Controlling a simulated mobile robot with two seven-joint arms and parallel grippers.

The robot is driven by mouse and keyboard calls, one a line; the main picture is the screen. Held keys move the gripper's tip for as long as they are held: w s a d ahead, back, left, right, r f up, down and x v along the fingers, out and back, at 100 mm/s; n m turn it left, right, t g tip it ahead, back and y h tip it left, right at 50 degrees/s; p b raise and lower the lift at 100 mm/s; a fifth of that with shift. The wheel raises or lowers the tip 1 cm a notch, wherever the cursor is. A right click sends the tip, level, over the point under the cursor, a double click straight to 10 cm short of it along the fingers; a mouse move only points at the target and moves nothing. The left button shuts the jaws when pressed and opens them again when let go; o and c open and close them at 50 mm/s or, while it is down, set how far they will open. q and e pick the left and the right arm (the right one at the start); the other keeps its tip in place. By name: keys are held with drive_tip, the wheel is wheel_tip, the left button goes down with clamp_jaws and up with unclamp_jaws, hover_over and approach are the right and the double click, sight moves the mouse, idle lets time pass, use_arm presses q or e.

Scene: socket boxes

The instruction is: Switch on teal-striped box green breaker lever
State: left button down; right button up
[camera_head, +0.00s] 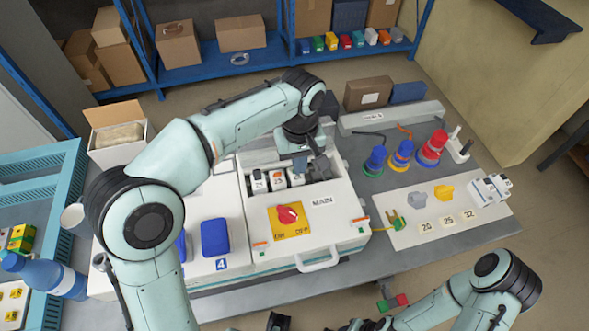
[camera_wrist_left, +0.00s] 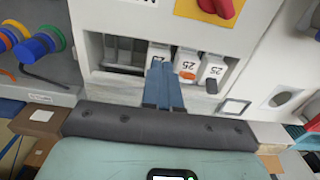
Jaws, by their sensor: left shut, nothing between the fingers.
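The white box marked MAIN (camera_head: 322,201) stands mid-table with a row of white breakers (camera_head: 278,180) in its open recess. The wrist view shows these breakers (camera_wrist_left: 187,64) closer, numbered 25, one with an orange lever (camera_wrist_left: 187,75). My left gripper (camera_head: 301,163) is over the recess. In the left wrist view its blue fingers (camera_wrist_left: 162,66) are shut and empty, tips at the leftmost breaker and partly covering it. I cannot make out a green lever; it may be behind the fingers.
A red rotary switch (camera_head: 288,214) on a yellow plate and a front handle (camera_head: 318,260) are on the box. A blue cover (camera_head: 215,237) is at left. A white panel with number tiles (camera_head: 448,219) lies at right.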

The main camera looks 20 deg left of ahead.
use_arm(q)
drive_tip(key=shift+a+f+b, duration=0.1)
drive_tip(key=shift+f+b, duration=0.2)
drive_tip(key=shift+f, duration=0.35)
use_arm(e)
drive_tip(key=shift+a+f, duration=0.3)
drive_tip(key=shift+f, duration=0.35)
use_arm(q)
drive_tip(key=shift+f+b, duration=0.95)
drive_tip(key=shift+f, duration=0.85)
drive_tip(key=shift+w+a+r+p, duration=0.1)
drive_tip(key=shift+w+a+p, duration=0.25)
drive_tip(key=shift+w+p, duration=0.35)
drive_tip(key=r+p, duration=0.1)
drive_tip(key=r, duration=0.1)
drive_tip(key=r+p, duration=0.2)
drive_tip(key=r, duration=0.1)
drive_tip(key=shift+s+d+r+p, duration=0.25)
drive_tip(key=shift+r+p, duration=0.1)
drive_tip(key=shift+s+r, duration=0.15)
drive_tip(key=shift+r, duration=0.1)
drive_tip(key=shift+s, duration=0.1)
use_arm(e)
drive_tip(key=r, duration=0.1)
drive_tip(key=w+r, duration=0.1)
drive_tip(key=r, duration=0.2)
drive_tip(key=shift+w+d, duration=0.1)
drive_tip(key=shift+w, duration=0.25)
use_arm(q)
drive_tip(key=shift+d, duration=0.1)
